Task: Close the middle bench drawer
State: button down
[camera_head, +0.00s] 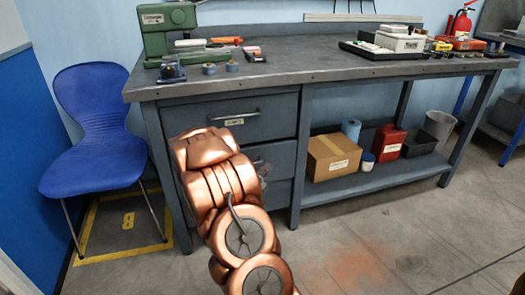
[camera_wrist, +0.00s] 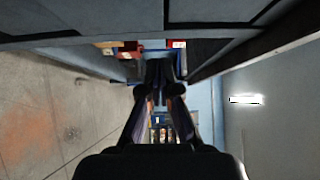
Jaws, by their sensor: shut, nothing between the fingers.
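The middle bench drawer (camera_head: 281,156) is in the left drawer stack of the grey-blue bench, in the head view. My copper arm hides most of its front, and I cannot tell how far it stands out. My gripper (camera_head: 263,168) is a small dark shape at the arm's far end, in front of the drawer stack and partly hidden. In the wrist view my gripper (camera_wrist: 160,75) has its fingertips together with nothing between them. Dark blue-grey panels cross the top of that view close to the fingertips; I cannot tell whether they touch.
The top drawer (camera_head: 228,118) above looks shut. A blue chair (camera_head: 92,125) stands left of the bench. A cardboard box (camera_head: 333,157) and a red container (camera_head: 388,142) sit on the lower shelf. The floor (camera_head: 345,240) in front is clear.

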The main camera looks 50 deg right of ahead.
jog(key=b, duration=0.2)
send_near(280, 145)
jog(key=s+d, duration=0.2)
jog(key=d, duration=0.3)
jog(key=shift+w+d+f+b, duration=0.1)
jog(key=shift+w+d+b, duration=0.2)
jog(key=shift+w, duration=0.4)
jog(key=shift+w+d+b, duration=0.15)
jog(key=shift+w+d, duration=0.2)
jog(key=shift+w, duration=0.3)
